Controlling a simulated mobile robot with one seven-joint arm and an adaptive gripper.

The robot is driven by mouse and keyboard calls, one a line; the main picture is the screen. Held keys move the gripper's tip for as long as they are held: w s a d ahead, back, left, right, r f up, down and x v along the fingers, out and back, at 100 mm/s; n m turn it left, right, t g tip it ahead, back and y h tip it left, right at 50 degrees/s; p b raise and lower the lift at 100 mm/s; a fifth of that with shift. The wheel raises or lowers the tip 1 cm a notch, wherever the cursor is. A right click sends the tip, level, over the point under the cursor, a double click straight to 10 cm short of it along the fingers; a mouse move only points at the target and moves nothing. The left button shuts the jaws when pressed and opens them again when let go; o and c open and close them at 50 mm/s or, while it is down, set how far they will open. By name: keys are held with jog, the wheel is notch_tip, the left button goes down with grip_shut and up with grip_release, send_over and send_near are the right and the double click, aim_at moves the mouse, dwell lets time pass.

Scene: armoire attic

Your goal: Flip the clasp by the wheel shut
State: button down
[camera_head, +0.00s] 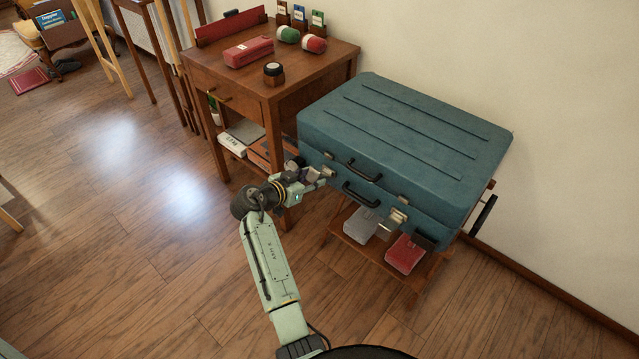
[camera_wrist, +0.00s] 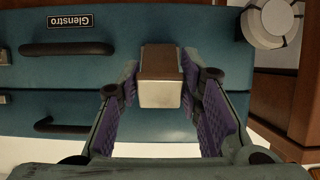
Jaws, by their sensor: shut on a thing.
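The teal suitcase (camera_head: 405,125) lies flat with its lid down on a low wooden rack. Its front face, with a "Glenstro" label, fills much of the wrist view (camera_wrist: 60,75). The clasp (camera_wrist: 160,92), a metal and brown block, stands out from that face between my fingers. A pale round wheel (camera_wrist: 268,24) is at the upper right of the wrist view, on the clasp's side. My gripper (camera_head: 318,176) is at the suitcase's left front corner, its purple-padded fingers (camera_wrist: 160,72) shut on the clasp from both sides. In the head view my gripper partly hides this clasp.
Another clasp (camera_head: 398,215) is on the suitcase's right front. Two black handles (camera_head: 364,171) lie between the clasps. A wooden side table (camera_head: 268,92) with small items stands close left of the suitcase. Boxes (camera_head: 405,254) sit on the rack below. Floor (camera_head: 150,250) at left is clear.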

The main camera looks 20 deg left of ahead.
aim_at(315, 170)
jog(key=shift+g, duration=0.5)
jog(key=r, duration=0.1)
jog(key=w+r, duration=0.1)
jog(key=r+p, duration=0.1)
jog(key=shift+w+d+r, duration=0.3)
jog(key=shift+w, duration=0.05)
jog(key=shift+w+d+r+g+y+p, duration=0.15)
jog(key=shift+w+r+g+y+p, duration=0.3)
jog(key=shift+g, duration=0.25)
jog(key=shift+w+d+r, duration=0.25)
jog(key=shift+w+r, duration=0.1)
jog(key=shift+w, duration=0.45)
jog(key=c, duration=1.5)
grip_release()
jog(key=o, duration=0.4)
jog(key=shift+f, duration=0.2)
jog(key=shift+s, duration=0.2)
jog(key=v, duration=1.2)
jog(key=shift+w+r, duration=0.1)
